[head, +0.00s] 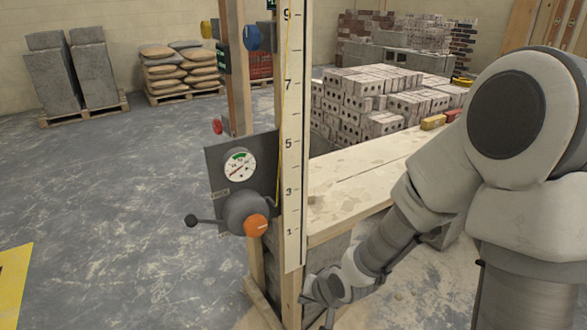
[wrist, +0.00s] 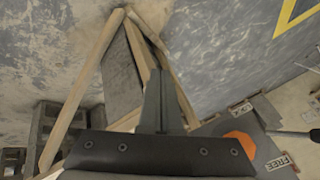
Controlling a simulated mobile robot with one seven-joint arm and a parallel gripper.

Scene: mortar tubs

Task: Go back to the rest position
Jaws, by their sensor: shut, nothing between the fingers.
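My gripper (wrist: 160,78) is shut and empty in the wrist view, its fingers together above wooden bracing. In the head view my arm reaches down from the right, and my gripper (head: 328,318) is low by the post's foot, partly cut off by the bottom edge. It is below the bench top (head: 350,185) and to the right of the numbered post (head: 291,150). I cannot tell whether it touches the wood.
A grey panel (head: 215,160) with a gauge, an orange-capped hub (head: 256,225) and a black-knobbed lever (head: 192,220) stands left of the post. Stacked blocks (head: 375,95) are behind the bench. Left floor is clear.

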